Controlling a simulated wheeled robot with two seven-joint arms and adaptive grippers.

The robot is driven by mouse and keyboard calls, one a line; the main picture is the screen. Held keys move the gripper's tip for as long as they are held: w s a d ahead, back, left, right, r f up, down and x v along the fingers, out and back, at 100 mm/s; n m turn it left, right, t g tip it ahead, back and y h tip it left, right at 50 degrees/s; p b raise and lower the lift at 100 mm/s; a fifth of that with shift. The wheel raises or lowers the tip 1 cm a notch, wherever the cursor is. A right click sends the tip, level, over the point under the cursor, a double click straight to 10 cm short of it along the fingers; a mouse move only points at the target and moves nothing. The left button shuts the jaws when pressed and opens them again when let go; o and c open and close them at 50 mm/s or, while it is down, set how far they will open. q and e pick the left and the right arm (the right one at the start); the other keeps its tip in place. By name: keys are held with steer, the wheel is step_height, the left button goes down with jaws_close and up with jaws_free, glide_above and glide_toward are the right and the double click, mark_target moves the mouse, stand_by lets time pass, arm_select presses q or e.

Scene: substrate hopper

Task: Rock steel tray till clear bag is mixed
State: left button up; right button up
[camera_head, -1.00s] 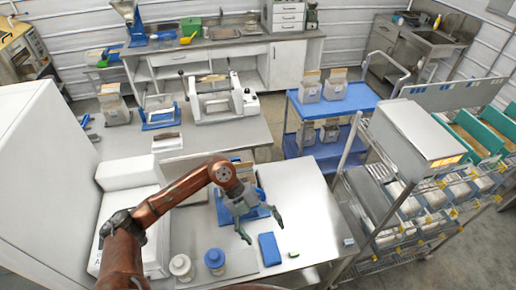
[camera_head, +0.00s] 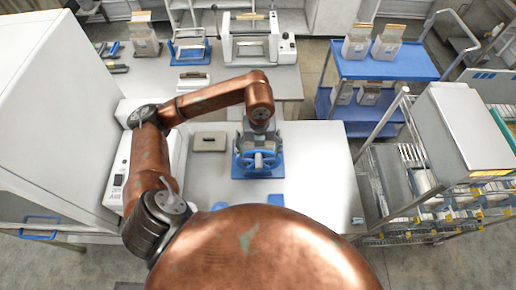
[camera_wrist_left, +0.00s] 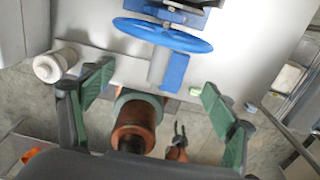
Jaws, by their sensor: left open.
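In the head view my left gripper (camera_head: 258,158) is over the blue stand (camera_head: 242,174) on the steel table. It partly hides a blue wheel-like ring there. In the left wrist view the left gripper (camera_wrist_left: 160,102) is open, its green-padded fingers wide apart with nothing held between them. The blue round disc (camera_wrist_left: 160,36) lies beyond the fingertips, apart from them. What looks like my right gripper (camera_wrist_left: 178,132) shows small and low in the wrist view; its opening is unclear. I cannot make out a steel tray or a clear bag on the table.
A blue pad (camera_wrist_left: 174,73) lies near the table's front edge. A white-lidded jar (camera_wrist_left: 48,68) stands to the left. A flat grey-beige item (camera_head: 208,142) lies left of the stand. A blue trolley (camera_head: 390,66) with bags and a wire rack (camera_head: 400,165) stand at the right.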

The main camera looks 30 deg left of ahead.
mark_target(259, 160)
arm_select(q)
step_height(259, 160, down, 6)
steer(key=b, duration=0.4)
steer(key=shift+s+f, duration=0.1)
steer(key=shift+f+b, duration=0.45)
steer(key=shift+f, duration=0.05)
steer(key=shift+c, duration=0.2)
steer(key=shift+s, duration=0.1)
steer(key=c, duration=1.9)
